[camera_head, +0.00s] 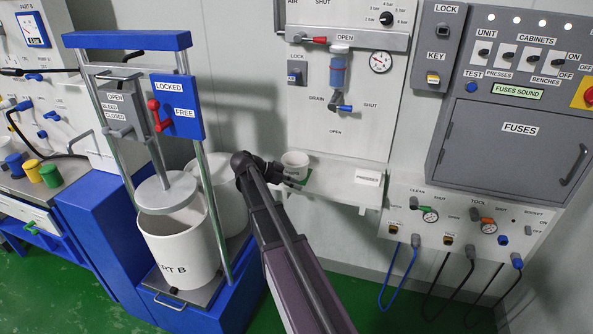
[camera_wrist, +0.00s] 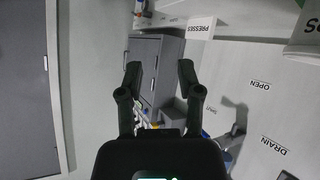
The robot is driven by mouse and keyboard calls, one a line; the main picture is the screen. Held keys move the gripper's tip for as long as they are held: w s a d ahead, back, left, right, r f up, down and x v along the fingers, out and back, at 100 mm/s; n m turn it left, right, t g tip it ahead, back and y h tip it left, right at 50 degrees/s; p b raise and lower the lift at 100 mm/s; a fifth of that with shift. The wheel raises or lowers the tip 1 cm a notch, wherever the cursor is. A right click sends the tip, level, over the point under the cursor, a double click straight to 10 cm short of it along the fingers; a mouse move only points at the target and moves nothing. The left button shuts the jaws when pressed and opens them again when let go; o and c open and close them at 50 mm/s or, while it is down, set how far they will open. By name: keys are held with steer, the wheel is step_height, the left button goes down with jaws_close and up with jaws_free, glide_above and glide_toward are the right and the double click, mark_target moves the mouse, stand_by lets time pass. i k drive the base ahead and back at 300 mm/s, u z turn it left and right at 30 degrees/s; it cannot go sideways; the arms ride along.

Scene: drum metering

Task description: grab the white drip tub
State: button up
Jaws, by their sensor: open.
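The white drip tub (camera_head: 295,161) is a small round tub on the pale wall shelf, below the drain valve, in the head view. My gripper (camera_head: 292,181) is at the shelf's left end, just in front of and below the tub in that picture, and partly covers its lower side. In the wrist view my gripper (camera_wrist: 160,75) has its two dark fingers spread, with nothing between them. A white tub-like shape (camera_wrist: 307,32), probably the drip tub, is cut off at the upper right edge there, outside the fingers. Whether the gripper touches the tub cannot be told.
A PRESSES sign (camera_head: 368,178) stands on the shelf (camera_head: 335,182) right of the tub. The drain valve (camera_head: 341,107) hangs above. The blue press with its large white drum (camera_head: 180,248) stands at the left. Hoses (camera_head: 388,290) hang below the right panel.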

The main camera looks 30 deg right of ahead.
mark_target(295, 163)
steer(key=i, duration=0.9)
steer(key=u, duration=0.05)
